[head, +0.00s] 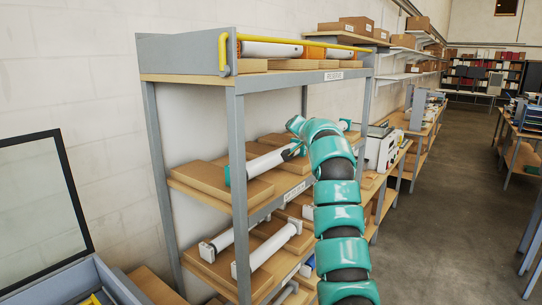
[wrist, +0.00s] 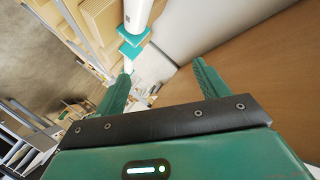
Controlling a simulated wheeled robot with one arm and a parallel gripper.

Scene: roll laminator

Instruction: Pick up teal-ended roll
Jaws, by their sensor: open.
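The teal-ended roll (head: 262,162) is a white tube with square teal end pieces. It lies on cardboard on the middle shelf of the rack, with its near teal end at the left. My arm hides part of its far end in the head view. In the wrist view the roll (wrist: 137,14) enters from the top, and its teal end (wrist: 132,49) is beyond my left fingertip. My gripper (wrist: 162,75) is open, with nothing between its fingers. The roll lies ahead of the fingers; the exact gap is unclear.
The labelled rack (head: 238,150) has posts and shelf edges close around my arm. A top shelf with a yellow rail (head: 300,40) holds other rolls. White-ended rolls (head: 268,250) lie on the lower shelf. The aisle floor (head: 440,200) at right is clear.

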